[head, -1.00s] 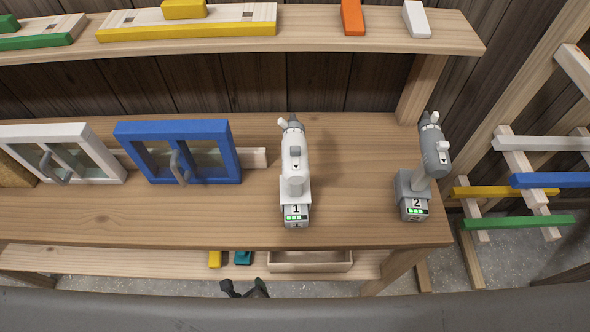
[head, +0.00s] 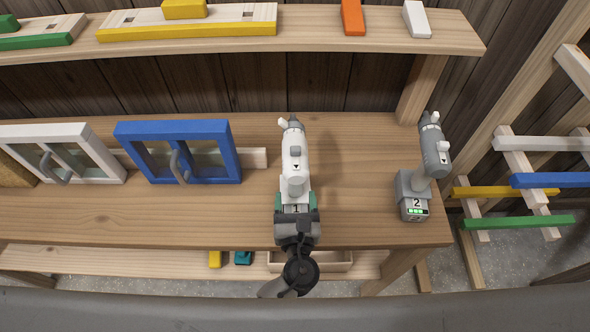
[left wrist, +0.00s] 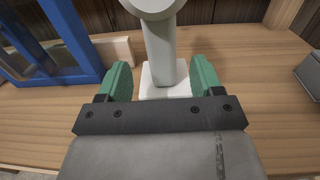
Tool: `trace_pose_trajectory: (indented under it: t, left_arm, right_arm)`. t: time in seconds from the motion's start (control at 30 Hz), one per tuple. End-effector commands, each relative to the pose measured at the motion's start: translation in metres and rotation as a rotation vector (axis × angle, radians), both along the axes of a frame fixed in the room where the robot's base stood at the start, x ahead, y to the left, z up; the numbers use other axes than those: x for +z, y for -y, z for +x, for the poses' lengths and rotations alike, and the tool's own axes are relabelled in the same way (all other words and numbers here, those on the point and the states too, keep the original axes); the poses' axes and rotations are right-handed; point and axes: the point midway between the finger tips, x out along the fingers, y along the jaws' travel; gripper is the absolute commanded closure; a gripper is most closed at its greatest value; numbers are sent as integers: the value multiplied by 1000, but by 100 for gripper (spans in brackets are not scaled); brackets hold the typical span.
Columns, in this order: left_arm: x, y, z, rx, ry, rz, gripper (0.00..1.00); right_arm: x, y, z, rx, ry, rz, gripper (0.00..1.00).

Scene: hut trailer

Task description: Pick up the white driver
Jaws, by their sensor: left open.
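In the left wrist view, the driver's grey-white handle (left wrist: 160,52) and white base (left wrist: 163,78) show between the open left fingertips (left wrist: 162,80). A gap shows between the fingers and the handle. The lower front of the base is hidden by my gripper in the head view. My right gripper is in neither view.
A grey driver (head: 434,150) on a base marked 2 stands to the right. A shelf (head: 310,35) runs above the workbench (head: 350,220). The bench between the drivers is clear.

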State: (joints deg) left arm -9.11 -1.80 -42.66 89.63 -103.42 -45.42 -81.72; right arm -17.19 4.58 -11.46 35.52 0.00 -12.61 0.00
Motion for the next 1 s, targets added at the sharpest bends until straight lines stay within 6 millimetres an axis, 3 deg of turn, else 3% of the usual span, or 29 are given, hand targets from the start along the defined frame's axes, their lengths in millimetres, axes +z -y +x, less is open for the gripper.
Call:
trace_pose_trajectory:
  t: [0.17,0.43,0.77,1.0]
  left_arm:
    - [0,0,13,0,0,0,34]
    - [-2,0,51,0,-1,0,34]
    - [-3,0,59,0,-3,0,34]
    - [-3,0,59,0,-3,0,71]
  right_arm:
    - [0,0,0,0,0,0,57]
    - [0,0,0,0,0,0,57]
    - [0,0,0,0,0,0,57]
    - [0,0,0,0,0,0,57]
